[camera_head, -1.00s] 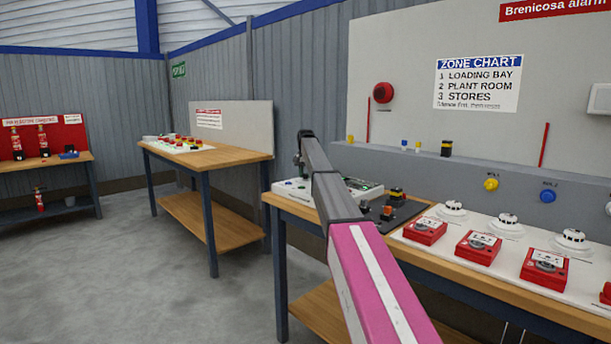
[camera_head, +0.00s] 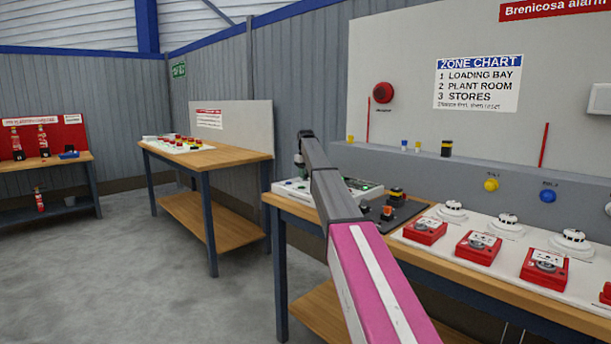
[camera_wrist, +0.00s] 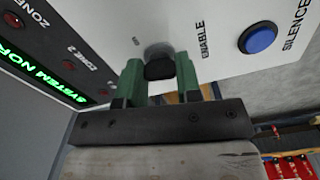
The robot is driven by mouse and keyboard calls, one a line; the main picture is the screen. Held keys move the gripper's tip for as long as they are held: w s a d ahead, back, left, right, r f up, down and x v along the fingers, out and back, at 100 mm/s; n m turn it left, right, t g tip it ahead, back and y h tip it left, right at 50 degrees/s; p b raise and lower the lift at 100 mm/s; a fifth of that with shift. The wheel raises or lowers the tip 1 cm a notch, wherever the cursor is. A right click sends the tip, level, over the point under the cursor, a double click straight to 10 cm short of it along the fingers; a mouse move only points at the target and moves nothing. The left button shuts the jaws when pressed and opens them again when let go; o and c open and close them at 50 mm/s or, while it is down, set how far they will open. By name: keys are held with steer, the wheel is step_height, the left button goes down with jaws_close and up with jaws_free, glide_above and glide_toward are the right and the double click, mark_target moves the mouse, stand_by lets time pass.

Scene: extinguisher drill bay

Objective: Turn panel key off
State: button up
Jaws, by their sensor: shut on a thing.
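The panel key (camera_wrist: 159,68) is a dark knob on the white control panel (camera_wrist: 112,25), beside the printed word ENABLE. My gripper (camera_wrist: 158,76) has its two green fingers on either side of the key and is shut on it. The key's exact angle is hard to tell, as the fingers partly cover it. A green lit display (camera_wrist: 72,90) on the panel reads SYSTEM NOR, the rest cut off.
A blue button (camera_wrist: 258,38) marked SILENCE sits to the right of the key. Red call points (camera_head: 478,247) and white detectors (camera_head: 507,224) stand on a white board to the right. A dark board (camera_head: 378,213) with small controls lies beside the panel. Open floor lies left.

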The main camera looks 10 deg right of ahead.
steer(key=shift+n, duration=1.1)
steer(key=o, duration=0.9)
steer(key=shift+r, duration=0.1)
step_height(320, 180, up, 10)
steer(key=shift+f, duration=0.2)
steer(key=shift+r, duration=0.55)
